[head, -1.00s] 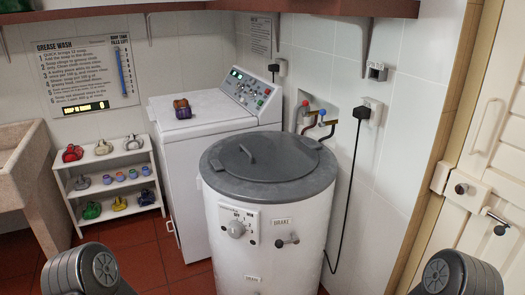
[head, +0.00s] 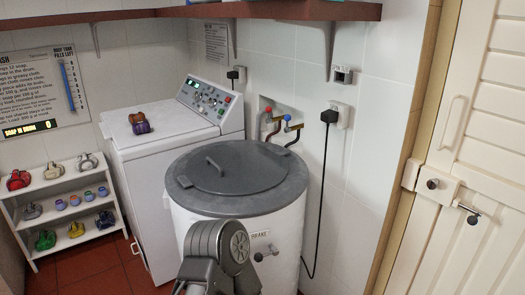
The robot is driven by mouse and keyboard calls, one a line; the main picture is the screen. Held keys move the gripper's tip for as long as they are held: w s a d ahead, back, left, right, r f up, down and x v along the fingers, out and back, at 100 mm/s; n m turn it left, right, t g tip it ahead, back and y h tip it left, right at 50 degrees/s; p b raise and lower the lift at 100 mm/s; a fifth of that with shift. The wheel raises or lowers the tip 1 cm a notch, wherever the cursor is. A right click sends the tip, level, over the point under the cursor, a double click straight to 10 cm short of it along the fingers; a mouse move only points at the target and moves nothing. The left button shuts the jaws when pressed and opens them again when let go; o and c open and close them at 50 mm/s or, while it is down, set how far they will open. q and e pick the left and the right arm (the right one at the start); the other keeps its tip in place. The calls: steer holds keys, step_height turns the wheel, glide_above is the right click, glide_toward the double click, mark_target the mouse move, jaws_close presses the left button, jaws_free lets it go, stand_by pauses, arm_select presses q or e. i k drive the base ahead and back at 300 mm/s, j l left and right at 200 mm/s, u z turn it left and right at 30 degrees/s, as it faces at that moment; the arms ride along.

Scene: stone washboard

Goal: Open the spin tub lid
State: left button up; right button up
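The spin tub (head: 292,255) is a white cylinder with a dark grey top rim (head: 290,195). Its round grey lid (head: 245,175) lies flat and closed on top, with a small raised bar handle (head: 215,166) left of the middle. A link of my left arm stands in front of the tub at the bottom of the head view and hides part of its front, including the dial. My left gripper's fingers do not show. My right arm and gripper are out of view. Nothing touches the lid.
A white washing machine (head: 165,155) with two small coloured objects on top stands left of the tub. A low white shelf (head: 75,240) holds several small items. Pipes, a plug and a black cord are at the wall behind. A cream door (head: 465,150) is at right.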

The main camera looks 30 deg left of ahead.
mark_target(237, 169)
steer(key=j+z, duration=0.2)
steer(key=j, duration=0.25)
steer(key=j+z, duration=0.25)
steer(key=j, duration=0.25)
steer(key=k+j+z, duration=0.2)
steer(key=j, duration=0.2)
steer(key=j+z, duration=0.2)
steer(key=j, duration=0.25)
steer(key=k+j+z, duration=0.2)
steer(key=j, duration=0.2)
steer(key=k+j+z, duration=0.25)
steer(key=j, duration=0.15)
steer(key=k+j, duration=0.15)
steer(key=j, duration=0.25)
steer(key=k+j, duration=0.2)
steer(key=j, duration=0.15)
steer(key=k+j, duration=0.15)
steer(key=j, duration=0.25)
steer(key=k+j, duration=0.2)
steer(key=j, duration=0.2)
steer(key=k+j, duration=0.15)
steer(key=j, duration=0.25)
